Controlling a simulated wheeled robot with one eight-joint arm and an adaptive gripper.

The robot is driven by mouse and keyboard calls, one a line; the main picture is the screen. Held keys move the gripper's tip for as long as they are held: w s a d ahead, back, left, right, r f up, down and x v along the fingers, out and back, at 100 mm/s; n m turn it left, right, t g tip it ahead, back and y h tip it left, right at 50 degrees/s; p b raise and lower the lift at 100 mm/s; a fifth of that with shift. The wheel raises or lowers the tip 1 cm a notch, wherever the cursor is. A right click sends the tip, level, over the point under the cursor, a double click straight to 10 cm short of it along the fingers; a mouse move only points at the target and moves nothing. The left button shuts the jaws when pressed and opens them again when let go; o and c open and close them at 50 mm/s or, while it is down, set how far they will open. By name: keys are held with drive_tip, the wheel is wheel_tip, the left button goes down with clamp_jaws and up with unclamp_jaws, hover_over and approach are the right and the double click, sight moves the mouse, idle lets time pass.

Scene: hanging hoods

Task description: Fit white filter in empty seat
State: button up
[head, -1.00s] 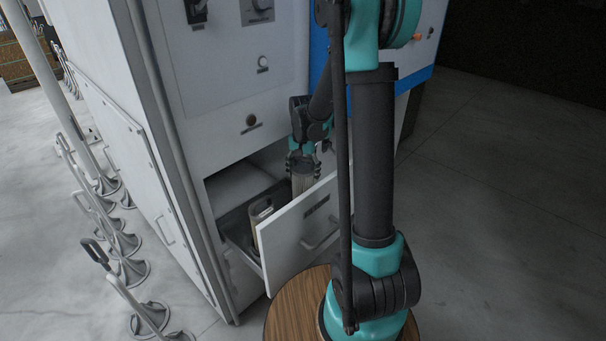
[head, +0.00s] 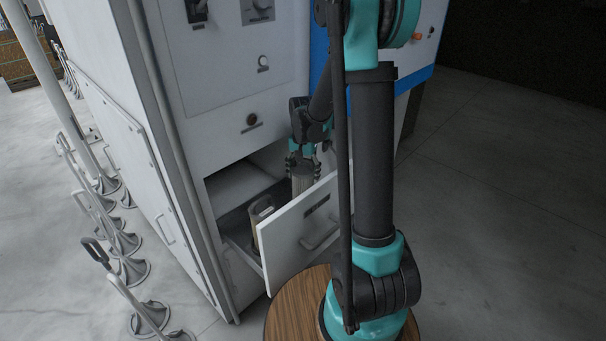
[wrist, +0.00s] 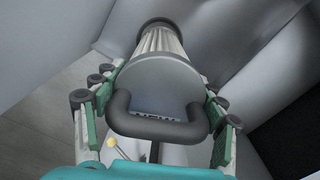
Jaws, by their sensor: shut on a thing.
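My gripper (head: 302,168) is shut on a pale pleated filter (head: 302,185), holding it upright over the right part of the open drawer (head: 297,238). In the wrist view, my gripper (wrist: 158,103) has its fingers on either side of the filter's round end cap. The filter (wrist: 155,75) has a dark loop handle and a "NEW" label there, and its pleated body points away. Its far end is hidden by the drawer front in the head view, so I cannot tell whether it touches a seat. A second, beige filter (head: 260,212) stands at the drawer's left.
The drawer sticks out of a white cabinet (head: 225,90) with knobs on its face. The drawer's front panel stands between the filters and my base. Several grey stands with handles (head: 130,268) line the floor at the left. The floor at the right is clear.

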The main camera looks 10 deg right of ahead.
drive_tip(key=shift+f, duration=2.55)
drive_tip(key=o, duration=1.4)
drive_tip(key=shift+c, duration=0.2)
wheel_tip(320, 180, up, 12)
